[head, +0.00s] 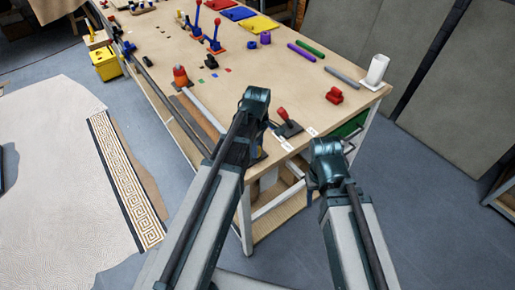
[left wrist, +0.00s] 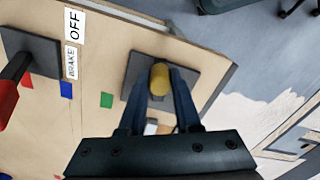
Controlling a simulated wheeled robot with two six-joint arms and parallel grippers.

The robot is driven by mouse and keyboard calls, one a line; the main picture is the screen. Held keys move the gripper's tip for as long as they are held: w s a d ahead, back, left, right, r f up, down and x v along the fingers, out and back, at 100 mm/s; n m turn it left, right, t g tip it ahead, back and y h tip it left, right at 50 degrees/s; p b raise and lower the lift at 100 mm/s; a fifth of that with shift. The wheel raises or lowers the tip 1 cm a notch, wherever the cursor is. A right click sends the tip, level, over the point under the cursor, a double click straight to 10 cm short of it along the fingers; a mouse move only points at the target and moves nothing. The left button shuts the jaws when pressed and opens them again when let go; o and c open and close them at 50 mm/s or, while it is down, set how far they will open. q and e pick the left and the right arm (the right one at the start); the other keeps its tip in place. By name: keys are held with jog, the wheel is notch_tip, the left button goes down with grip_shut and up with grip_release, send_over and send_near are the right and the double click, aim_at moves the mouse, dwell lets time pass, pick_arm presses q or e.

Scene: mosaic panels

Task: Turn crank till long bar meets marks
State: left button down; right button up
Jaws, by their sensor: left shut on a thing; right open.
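In the left wrist view my left gripper (left wrist: 158,98) is shut on the yellow crank knob (left wrist: 159,78), which stands over a dark square plate (left wrist: 196,76). In the head view my left wrist mostly hides the crank at the table's near corner. A pale long bar (head: 204,111) seems to run from an orange-red domed piece (head: 180,75) toward my left arm; its near end is hidden. Small coloured marks (head: 214,75) lie on the tabletop beyond it. My right gripper (head: 347,143) is open and empty beside the table's near edge.
A red-knobbed brake lever (head: 282,114) stands between my grippers; its labels read BRAKE and OFF (left wrist: 73,25). Red and blue levers (head: 215,42) stand farther back.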

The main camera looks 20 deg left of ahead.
pick_arm(q)
jog(key=shift+s, duration=0.1)
